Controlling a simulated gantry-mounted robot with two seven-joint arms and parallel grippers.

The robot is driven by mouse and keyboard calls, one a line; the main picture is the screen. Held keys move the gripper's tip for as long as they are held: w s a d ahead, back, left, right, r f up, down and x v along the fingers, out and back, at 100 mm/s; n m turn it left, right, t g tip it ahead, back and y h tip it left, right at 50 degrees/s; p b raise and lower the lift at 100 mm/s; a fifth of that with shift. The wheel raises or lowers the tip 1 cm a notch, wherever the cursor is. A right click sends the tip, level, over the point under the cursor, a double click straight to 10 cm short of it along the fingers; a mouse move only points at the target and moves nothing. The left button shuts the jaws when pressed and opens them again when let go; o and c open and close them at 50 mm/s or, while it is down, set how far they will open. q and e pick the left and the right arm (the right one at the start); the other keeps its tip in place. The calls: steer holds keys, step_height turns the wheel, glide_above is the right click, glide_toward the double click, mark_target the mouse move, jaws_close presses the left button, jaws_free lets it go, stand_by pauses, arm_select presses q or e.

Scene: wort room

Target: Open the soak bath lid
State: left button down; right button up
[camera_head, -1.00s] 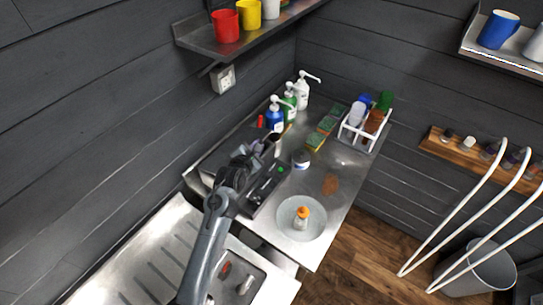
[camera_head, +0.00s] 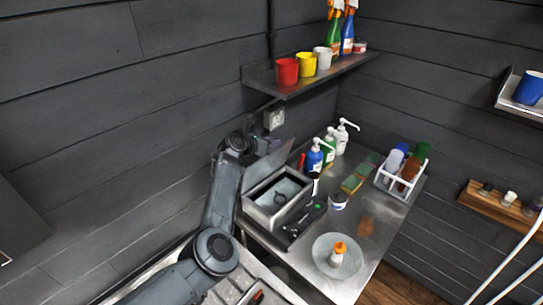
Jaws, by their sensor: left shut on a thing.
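The soak bath (camera_head: 251,208) is a grey rectangular box on the steel counter, left of the middle of the view. Its lid (camera_head: 262,168) is a flat grey panel, raised and tilted up along the box's back left side. The inside of the box shows, with something dark and ring-shaped in it. My left gripper (camera_head: 270,143) is shut at the top edge of the raised lid. The exact contact is small and partly hidden by my dark wrist. My right gripper is not in view.
A dark tray (camera_head: 303,222) lies close in front of the bath. A round plate (camera_head: 322,260) with an orange-capped bottle (camera_head: 337,258) stands at the front. Pump bottles (camera_head: 314,160) and a white rack (camera_head: 398,187) stand behind. A wall shelf (camera_head: 290,92) with cups hangs above my gripper.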

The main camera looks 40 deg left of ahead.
arm_select(q)
steer(key=shift+w+a+f+n+b, duration=0.15)
steer(key=shift+a+b, duration=0.35)
steer(key=shift+a, duration=0.45)
steer(key=shift+w+a+f+n+b, duration=0.15)
steer(key=shift+a+b, duration=0.3)
steer(key=shift+a, duration=0.5)
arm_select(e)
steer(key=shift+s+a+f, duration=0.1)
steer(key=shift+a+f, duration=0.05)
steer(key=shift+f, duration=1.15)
arm_select(q)
steer(key=shift+s+r, duration=0.1)
steer(key=c, duration=1.2)
jaws_free()
steer(key=shift+d, duration=0.15)
steer(key=shift+r, duration=0.1)
